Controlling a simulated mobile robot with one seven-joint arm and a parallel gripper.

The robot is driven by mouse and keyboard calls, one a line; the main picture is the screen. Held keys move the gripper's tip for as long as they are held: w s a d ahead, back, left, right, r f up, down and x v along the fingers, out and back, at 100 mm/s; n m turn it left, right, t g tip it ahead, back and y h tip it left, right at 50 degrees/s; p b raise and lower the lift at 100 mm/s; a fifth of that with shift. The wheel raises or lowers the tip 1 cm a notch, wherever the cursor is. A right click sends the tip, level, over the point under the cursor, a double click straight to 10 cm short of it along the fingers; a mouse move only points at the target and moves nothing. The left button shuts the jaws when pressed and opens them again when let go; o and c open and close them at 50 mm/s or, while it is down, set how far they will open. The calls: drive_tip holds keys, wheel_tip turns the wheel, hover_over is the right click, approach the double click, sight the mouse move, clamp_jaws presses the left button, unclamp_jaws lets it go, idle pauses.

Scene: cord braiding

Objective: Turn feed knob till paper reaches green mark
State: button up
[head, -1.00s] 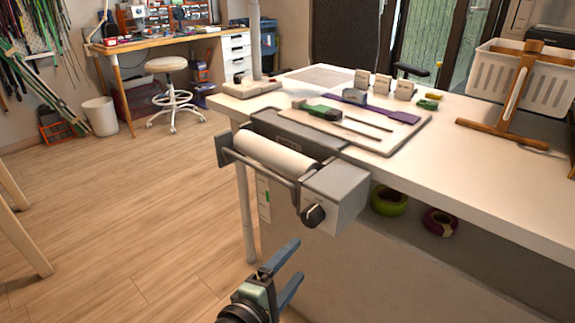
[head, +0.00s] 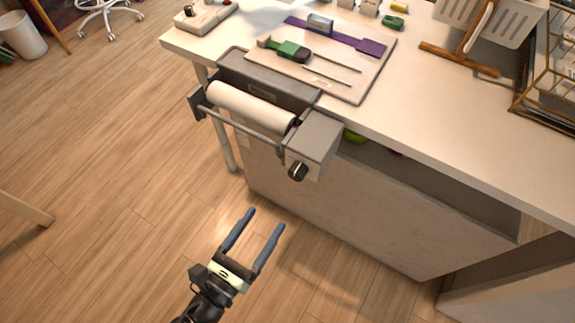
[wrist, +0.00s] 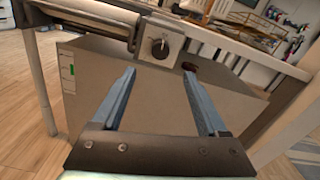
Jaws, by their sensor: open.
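The feed knob (head: 298,172) is a small black dial on the front of a grey box at the right end of the paper feeder. In the wrist view the knob (wrist: 160,48) lies ahead, between and beyond the fingertips. A white paper roll (head: 250,105) sits on the feeder. A green mark (wrist: 71,70) shows on a pale strip at left in the wrist view; I cannot make out the paper's leading edge. My gripper (head: 267,218) is open and empty, below and apart from the knob, with both fingers (wrist: 159,72) pointing toward it.
The feeder is fixed to the front edge of a white table (head: 440,125). A board with a green-handled tool (head: 285,48) and a purple strip lies above it. A wire rack (head: 550,90) stands at right. The floor around my gripper is clear.

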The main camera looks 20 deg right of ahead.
sight(294, 177)
drive_tip(key=b+x, duration=0.1)
drive_tip(key=x, duration=1.1)
drive_tip(key=shift+w+d, duration=0.1)
clamp_jaws()
